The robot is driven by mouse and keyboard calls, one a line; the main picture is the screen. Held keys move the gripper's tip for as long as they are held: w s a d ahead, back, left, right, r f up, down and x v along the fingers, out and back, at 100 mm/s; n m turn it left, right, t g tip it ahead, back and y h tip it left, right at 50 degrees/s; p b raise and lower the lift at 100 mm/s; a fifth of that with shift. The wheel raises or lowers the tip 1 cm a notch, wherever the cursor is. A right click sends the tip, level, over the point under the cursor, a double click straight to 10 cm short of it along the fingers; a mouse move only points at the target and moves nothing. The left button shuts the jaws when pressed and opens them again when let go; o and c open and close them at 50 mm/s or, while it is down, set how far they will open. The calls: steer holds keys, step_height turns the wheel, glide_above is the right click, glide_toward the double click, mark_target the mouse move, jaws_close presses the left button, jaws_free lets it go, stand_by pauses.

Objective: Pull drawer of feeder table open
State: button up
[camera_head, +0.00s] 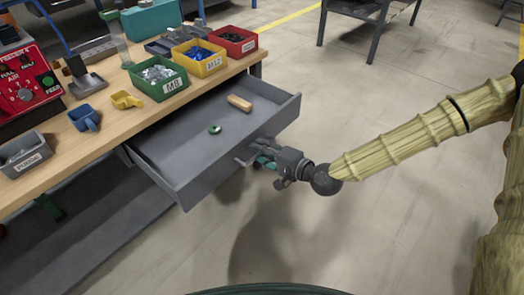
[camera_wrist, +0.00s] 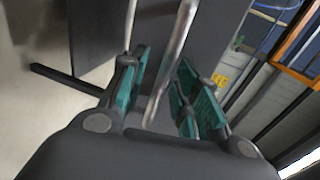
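The grey drawer (camera_head: 187,183) of the feeder table is pulled well out, and its inside shows. A small wooden-coloured block and a small green round piece lie in it. Its bar handle (camera_head: 244,160) is on the front face and also shows in the wrist view (camera_wrist: 178,45). My gripper (camera_head: 262,159) is at the right part of this handle. In the wrist view its teal-padded fingers (camera_wrist: 160,92) stand apart, with the bar running between them. A gap shows beside the bar; whether one pad touches it I cannot tell.
The wooden tabletop (camera_head: 110,139) carries a green bin (camera_head: 171,88), a yellow bin (camera_head: 213,67), a red bin (camera_head: 249,47), a grey bin (camera_head: 28,163), small scoops and a red control box (camera_head: 25,88). The floor (camera_head: 385,190) in front of the drawer is clear.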

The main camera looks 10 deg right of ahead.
steer(key=v, duration=1.2)
stand_by(0.4)
steer(key=shift+f, duration=0.1)
stand_by(0.4)
steer(key=s+a+f+n+g+h, duration=0.1)
steer(key=s+f+n+g+h, duration=0.15)
steer(key=s+f, duration=0.5)
steer(key=s+a+f+n+g+h, duration=0.15)
steer(key=s+f+g, duration=0.3)
steer(key=f, duration=0.65)
steer(key=s+d+f+n+g+h, duration=0.2)
steer(key=s+d+f+h, duration=0.1)
steer(key=s+d+f, duration=0.3)
steer(key=s+d+f+n+g+h, duration=0.2)
steer(key=s+d+f+n+h, duration=0.15)
steer(key=s+f, duration=0.4)
step_height(320, 180, up, 19)
steer(key=s+p, duration=0.1)
steer(key=p, duration=1.6)
steer(key=shift+s+d+m, duration=0.2)
steer(key=shift+d+m, duration=0.15)
steer(key=shift+d, duration=0.15)
